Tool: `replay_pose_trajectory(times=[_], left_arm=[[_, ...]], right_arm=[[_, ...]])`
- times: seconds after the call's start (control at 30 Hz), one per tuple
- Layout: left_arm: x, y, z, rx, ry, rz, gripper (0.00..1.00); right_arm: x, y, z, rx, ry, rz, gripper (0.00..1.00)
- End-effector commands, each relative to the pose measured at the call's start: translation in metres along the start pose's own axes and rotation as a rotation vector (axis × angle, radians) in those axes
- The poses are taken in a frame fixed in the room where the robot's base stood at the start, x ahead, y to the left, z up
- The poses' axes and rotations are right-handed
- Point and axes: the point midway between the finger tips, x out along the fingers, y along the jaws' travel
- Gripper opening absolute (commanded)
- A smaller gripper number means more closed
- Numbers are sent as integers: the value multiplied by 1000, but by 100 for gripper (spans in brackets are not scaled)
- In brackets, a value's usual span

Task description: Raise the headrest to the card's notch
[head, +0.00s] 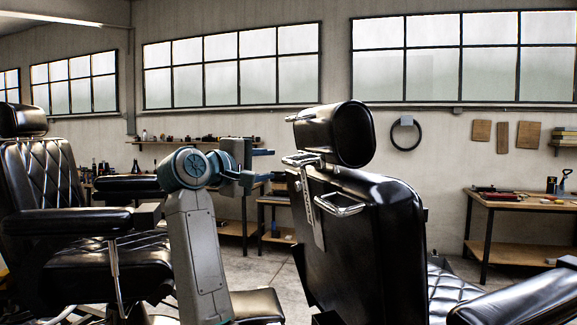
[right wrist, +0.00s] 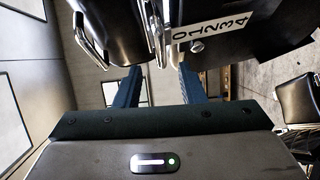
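The black headrest (head: 345,135) sits above the black chair back (head: 375,235), seen from behind. A chrome handle (head: 302,159) is just under the headrest, and another chrome handle (head: 340,204) is on the chair back. A pale strip (head: 310,212) hangs between them; in the right wrist view the strip (right wrist: 207,30) shows the digits 0 to 4. My right gripper (head: 265,166) is open and empty, left of the headrest and apart from it. In the right wrist view its fingers (right wrist: 158,88) point toward chrome parts (right wrist: 155,25). I cannot make out the card. My left gripper is not in view.
A second black chair (head: 75,215) stands at left. A wooden bench (head: 515,203) with tools is at the right wall, and a black ring (head: 405,134) hangs there. The space between my right gripper and the headrest looks clear.

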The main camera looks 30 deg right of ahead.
Motion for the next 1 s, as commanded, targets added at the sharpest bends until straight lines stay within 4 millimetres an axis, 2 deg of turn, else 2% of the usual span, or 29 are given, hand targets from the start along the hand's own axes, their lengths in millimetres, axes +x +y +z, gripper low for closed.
replay_pose_trajectory(times=[0.17,0.4,0.6,0.77,1.0], left_arm=[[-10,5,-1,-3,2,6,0],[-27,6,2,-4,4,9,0],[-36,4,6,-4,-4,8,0],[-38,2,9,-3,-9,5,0],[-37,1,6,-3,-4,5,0]], right_arm=[[20,4,1,5,-2,-2,36],[66,5,1,1,-4,0,36],[95,3,1,1,-2,0,36],[106,2,0,2,-1,0,36],[107,0,0,2,0,-1,36]])
